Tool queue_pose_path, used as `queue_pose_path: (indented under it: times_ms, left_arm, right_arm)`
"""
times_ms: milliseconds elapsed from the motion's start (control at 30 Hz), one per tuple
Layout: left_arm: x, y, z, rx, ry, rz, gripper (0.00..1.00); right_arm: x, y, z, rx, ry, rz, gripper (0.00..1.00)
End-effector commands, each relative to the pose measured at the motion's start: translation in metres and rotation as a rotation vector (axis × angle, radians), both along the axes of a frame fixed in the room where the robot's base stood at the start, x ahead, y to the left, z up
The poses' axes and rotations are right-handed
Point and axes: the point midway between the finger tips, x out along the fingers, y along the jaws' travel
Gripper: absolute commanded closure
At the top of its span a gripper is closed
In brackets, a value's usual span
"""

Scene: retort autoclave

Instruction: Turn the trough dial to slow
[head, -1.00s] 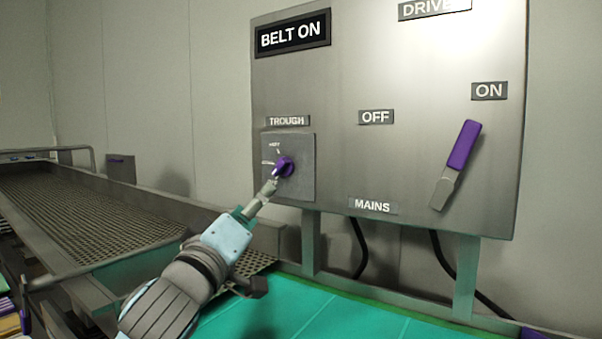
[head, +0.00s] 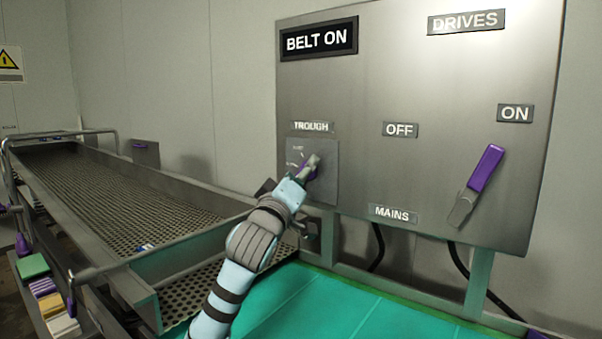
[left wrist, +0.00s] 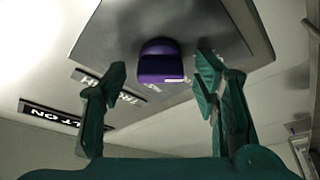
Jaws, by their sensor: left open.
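The purple trough dial (head: 311,172) sits on a small grey plate (head: 325,190) under the TROUGH label (head: 311,127) on the steel panel. My left gripper (head: 312,165) is in front of it and hides much of it and part of its markings. In the left wrist view the dial (left wrist: 160,62) lies between and beyond the fingertips of my open left gripper (left wrist: 162,78), with a gap on both sides. A small white mark shows on the dial's edge. Its exact setting cannot be read. My right gripper is not in view.
The BELT ON sign (head: 319,39) is above the dial. A purple-handled mains lever (head: 485,168) is to the right, its handle towards the ON label (head: 515,113). A perforated metal trough (head: 120,205) runs along the left. A green surface (head: 350,305) lies below the panel.

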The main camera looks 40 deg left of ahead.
Motion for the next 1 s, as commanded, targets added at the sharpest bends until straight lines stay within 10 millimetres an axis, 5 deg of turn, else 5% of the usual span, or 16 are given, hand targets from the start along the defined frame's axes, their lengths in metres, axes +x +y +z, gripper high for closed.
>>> queue_pose_path:
  times_ms: [67, 367, 1000]
  left_arm:
    - [-0.0001, 0.0001, -0.0003, 0.0, 0.0, 0.0, 0.47]
    - [-0.0003, 0.0001, -0.0005, 0.0, 0.001, 0.001, 0.93]
    - [-0.0003, 0.0021, -0.0024, 0.227, 0.008, 0.002, 0.93]
  right_arm:
    - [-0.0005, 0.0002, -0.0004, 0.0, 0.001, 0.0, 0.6]
    - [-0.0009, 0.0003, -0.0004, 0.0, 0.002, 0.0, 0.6]
    - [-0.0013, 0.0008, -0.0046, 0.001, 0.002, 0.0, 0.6]
